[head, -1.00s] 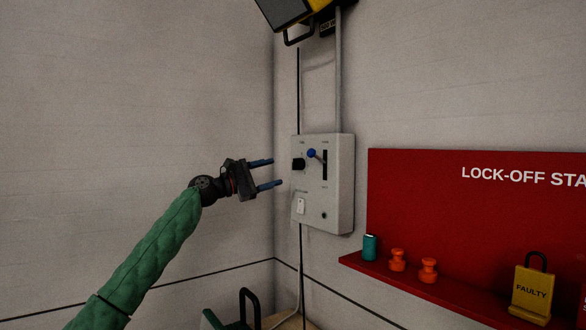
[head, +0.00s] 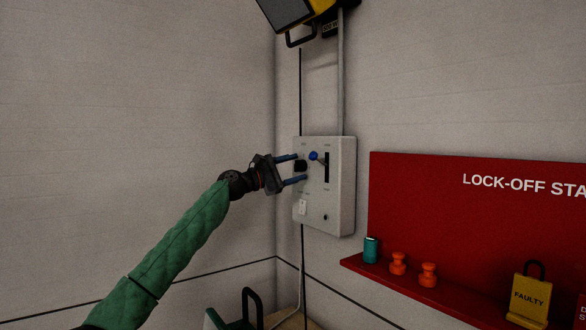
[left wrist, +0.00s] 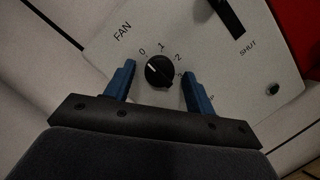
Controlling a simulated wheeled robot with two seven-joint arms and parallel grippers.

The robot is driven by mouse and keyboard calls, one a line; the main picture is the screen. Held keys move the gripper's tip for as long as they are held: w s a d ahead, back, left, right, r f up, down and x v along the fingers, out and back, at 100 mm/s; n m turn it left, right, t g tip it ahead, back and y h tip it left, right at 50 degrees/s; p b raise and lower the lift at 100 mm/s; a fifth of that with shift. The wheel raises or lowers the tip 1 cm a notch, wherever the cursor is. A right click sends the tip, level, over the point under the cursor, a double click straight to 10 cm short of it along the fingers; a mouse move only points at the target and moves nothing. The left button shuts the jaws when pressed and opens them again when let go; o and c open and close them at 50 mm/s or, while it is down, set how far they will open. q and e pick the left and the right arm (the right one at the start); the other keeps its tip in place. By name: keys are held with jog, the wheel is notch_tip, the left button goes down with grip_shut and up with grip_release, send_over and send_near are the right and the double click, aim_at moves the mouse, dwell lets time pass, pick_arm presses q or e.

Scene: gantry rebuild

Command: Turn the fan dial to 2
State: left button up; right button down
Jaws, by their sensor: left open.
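The fan dial is a round black knob (left wrist: 159,71) on a pale control box (head: 340,200). In the left wrist view it has the label FAN and the marks 0, 1, 2 and a partly hidden 3. Its white pointer line points up-left, near the 0. My left gripper (head: 299,168) is open, with one blue finger on each side of the dial (head: 300,165). In the left wrist view the left gripper (left wrist: 158,82) has its fingers apart, with gaps to the knob. My right gripper is not in view.
A white switch (head: 303,207) is below. A red lock-off board (head: 440,200) with a shelf stands to the right. The wall at left is bare.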

pick_arm(q)
jog(key=c, duration=1)
